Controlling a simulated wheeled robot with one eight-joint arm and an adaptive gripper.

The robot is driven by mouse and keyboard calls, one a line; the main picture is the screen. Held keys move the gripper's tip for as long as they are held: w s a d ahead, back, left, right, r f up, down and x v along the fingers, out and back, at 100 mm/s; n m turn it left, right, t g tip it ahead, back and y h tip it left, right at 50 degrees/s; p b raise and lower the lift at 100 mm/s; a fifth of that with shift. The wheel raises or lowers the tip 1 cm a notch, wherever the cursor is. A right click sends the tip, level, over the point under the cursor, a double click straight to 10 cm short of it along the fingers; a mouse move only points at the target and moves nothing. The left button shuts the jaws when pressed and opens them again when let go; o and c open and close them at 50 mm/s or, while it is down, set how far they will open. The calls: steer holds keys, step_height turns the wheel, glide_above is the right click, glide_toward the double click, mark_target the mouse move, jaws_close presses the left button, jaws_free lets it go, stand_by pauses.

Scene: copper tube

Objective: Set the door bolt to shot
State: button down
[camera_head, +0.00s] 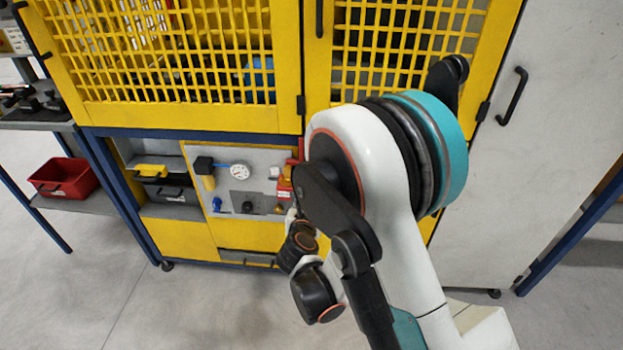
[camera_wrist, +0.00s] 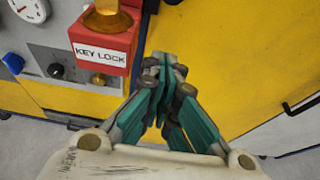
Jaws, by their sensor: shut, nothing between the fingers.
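My gripper (camera_wrist: 168,64) shows in the wrist view with its green fingers closed together and nothing between them. Its tips are just right of a red box labelled KEY LOCK (camera_wrist: 103,45), in front of the yellow cabinet front. A brass-coloured part (camera_wrist: 106,20) sits on top of the red box. I cannot pick out the door bolt for certain in either view. The yellow mesh doors (camera_head: 200,115) fill the top of the head view. In that view my arm hides the gripper and part of the right door.
A panel with a pressure gauge (camera_head: 239,172) and knobs is left of my arm. A black door handle (camera_head: 319,18) is at the top. A red bin (camera_head: 64,178) is on the left shelf. A grey door with a black handle (camera_head: 512,95) stands right. The floor (camera_head: 190,310) is clear.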

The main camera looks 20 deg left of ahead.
steer(key=shift+w, duration=0.1)
steer(key=w+a+p, duration=0.2)
steer(key=w+p, duration=0.1)
steer(key=w, duration=0.6)
steer(key=shift+r+p, duration=0.35)
steer(key=shift+p, duration=0.05)
steer(key=shift+a, duration=0.15)
